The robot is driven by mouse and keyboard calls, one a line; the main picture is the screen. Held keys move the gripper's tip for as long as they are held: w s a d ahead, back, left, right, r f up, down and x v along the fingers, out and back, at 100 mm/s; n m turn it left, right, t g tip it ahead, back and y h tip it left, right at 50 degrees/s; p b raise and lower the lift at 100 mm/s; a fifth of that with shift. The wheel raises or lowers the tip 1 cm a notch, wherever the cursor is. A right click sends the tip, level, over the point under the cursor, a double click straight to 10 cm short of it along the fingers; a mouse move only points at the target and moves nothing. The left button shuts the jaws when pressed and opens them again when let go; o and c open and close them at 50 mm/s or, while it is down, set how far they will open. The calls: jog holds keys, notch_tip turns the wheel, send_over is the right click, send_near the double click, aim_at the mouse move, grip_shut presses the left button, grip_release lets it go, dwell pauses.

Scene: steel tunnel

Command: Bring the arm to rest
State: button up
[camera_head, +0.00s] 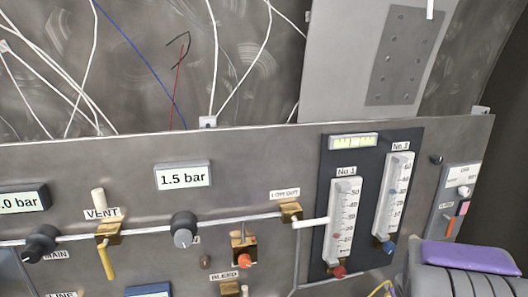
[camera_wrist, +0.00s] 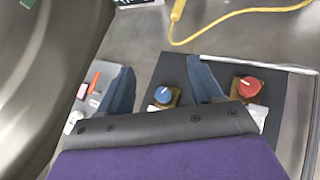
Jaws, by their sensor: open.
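My gripper (camera_wrist: 160,64) is open in the wrist view, with two blue-grey fingers spread apart and nothing between them. It is over the lower part of the dark flowmeter panel (camera_head: 327,150), whose blue knob (camera_wrist: 163,95) appears between the fingers and red knob (camera_wrist: 250,86) right of them. I cannot tell whether the fingers touch anything. In the head view my purple and grey arm end is at the lower right, close to the wall panel; its fingertips are not clear there.
The steel panel (camera_head: 250,140) carries a VENT valve (camera_head: 108,235), black knobs, a 1.5 bar display (camera_head: 183,176) and two flowmeters. A small switch plate (camera_head: 455,205) is at the right. A yellow cable (camera_wrist: 177,25) runs near the gripper. Loose wires hang above the panel.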

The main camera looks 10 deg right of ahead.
jog(key=s+a+f+g+y+b, duration=0.2)
jog(key=s+a+g, duration=0.6)
jog(key=s+a, duration=1.8)
jog(key=a+y+b, duration=0.2)
jog(key=a+y, duration=0.1)
jog(key=a, duration=0.1)
jog(key=shift+s+a+f+y, duration=0.15)
jog(key=shift+s+a+y, duration=0.1)
jog(key=shift+s+y, duration=0.15)
